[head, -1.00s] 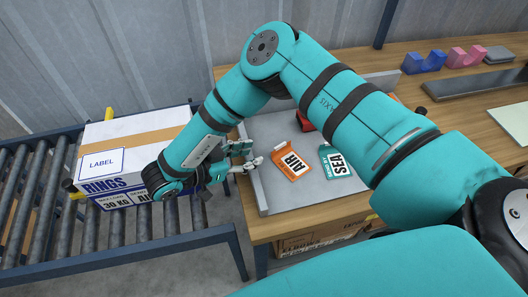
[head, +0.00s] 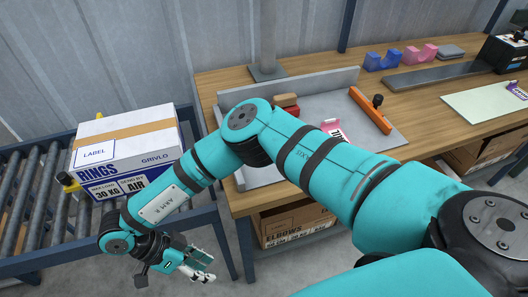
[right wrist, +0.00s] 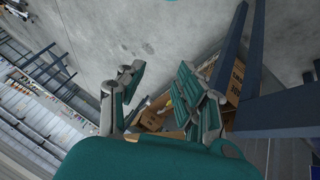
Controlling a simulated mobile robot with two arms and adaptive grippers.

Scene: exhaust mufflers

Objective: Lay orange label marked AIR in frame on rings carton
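The rings carton (head: 150,155) is white with a tan tape strip and sits on the roller conveyor at the left. Its top bears a printed frame (head: 95,153) reading LABEL, with nothing lying in it. The orange AIR label does not show now; my right arm covers much of the grey tray (head: 225,98). My right gripper (head: 205,276) is low in front of the conveyor and bench, below the carton and apart from it. In the right wrist view (right wrist: 160,88) its fingers are spread with nothing between them. My left gripper is not in view.
A pink-and-white label (head: 331,128) shows partly on the tray, near an orange bar with a black knob (head: 371,111) and a reddish block (head: 286,103). Tape dispensers (head: 382,60) stand behind. An elbows carton (head: 290,226) is under the bench.

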